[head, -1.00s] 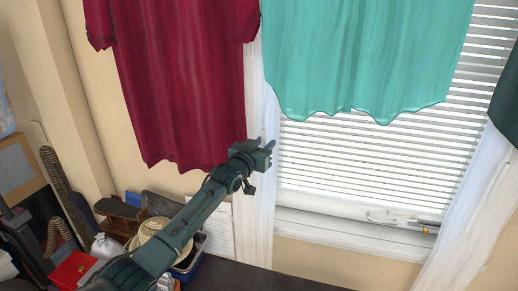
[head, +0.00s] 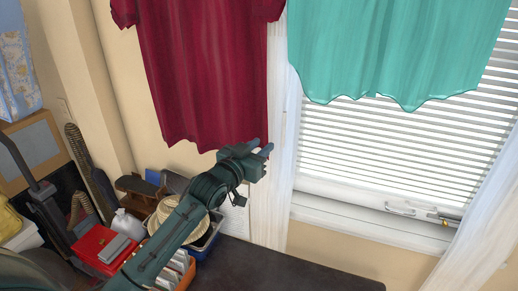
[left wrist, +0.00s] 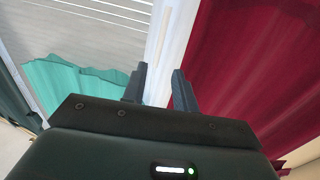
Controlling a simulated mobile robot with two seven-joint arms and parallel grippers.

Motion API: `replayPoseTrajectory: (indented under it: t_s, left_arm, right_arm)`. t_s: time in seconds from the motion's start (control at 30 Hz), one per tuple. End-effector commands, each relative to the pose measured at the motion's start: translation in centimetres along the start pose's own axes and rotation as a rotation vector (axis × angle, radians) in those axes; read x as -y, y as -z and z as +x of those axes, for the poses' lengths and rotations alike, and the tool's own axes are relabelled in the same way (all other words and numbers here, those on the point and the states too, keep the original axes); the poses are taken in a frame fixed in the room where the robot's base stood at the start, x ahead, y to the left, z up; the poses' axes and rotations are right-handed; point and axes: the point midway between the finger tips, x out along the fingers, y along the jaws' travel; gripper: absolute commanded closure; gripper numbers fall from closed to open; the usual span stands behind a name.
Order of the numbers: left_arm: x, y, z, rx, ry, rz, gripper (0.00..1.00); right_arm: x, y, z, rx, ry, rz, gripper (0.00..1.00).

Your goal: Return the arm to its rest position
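My left arm (head: 180,220) reaches up from the lower left in the head view. My left gripper (head: 264,157) is at its end, in front of the lower right part of a dark red shirt (head: 205,75) and the white window trim. In the left wrist view, the two fingers of the left gripper (left wrist: 159,82) stand apart with nothing between them. They point towards the white trim, with the red shirt on one side and a teal cloth (left wrist: 80,82) on the other. My right gripper is in neither view.
A teal cloth (head: 385,50) hangs before the window blinds (head: 400,150). Below the arm are a blue bin (head: 212,236), a red box (head: 97,247) and other clutter. A dark tabletop (head: 280,272) is bare at the bottom middle. Open air surrounds the gripper.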

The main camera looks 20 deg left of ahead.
Motion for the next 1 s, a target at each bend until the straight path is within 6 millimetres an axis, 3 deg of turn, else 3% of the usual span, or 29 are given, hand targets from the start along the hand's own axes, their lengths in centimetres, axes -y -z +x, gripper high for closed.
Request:
replayPoseTrajectory:
  t_s: [0.47, 0.57, 0.67, 0.77, 0.9, 1.0]
  left_arm:
    - [0.0, -0.1, -0.1, 0.001, 0.0, 0.0, 0.71]
    - [-0.5, -1.4, -0.7, 0.022, -0.005, -0.001, 0.71]
    - [-2.0, -5.1, -2.6, 0.081, -0.017, -0.001, 0.71]
    - [-4.4, -10.5, -6.1, 0.174, -0.035, -0.002, 0.71]
    - [-8.2, -17.7, -13.2, 0.32, -0.061, -0.003, 0.71]
    - [-10.6, -21.4, -18.5, 0.418, -0.076, -0.007, 0.71]
  right_arm:
    - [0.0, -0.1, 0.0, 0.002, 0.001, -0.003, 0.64]
    - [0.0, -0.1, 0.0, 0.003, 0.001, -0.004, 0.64]
    - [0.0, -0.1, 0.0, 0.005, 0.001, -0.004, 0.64]
    - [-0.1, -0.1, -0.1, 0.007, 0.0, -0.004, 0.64]
    - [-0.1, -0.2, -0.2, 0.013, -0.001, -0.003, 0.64]
    - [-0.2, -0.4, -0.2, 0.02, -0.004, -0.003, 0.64]
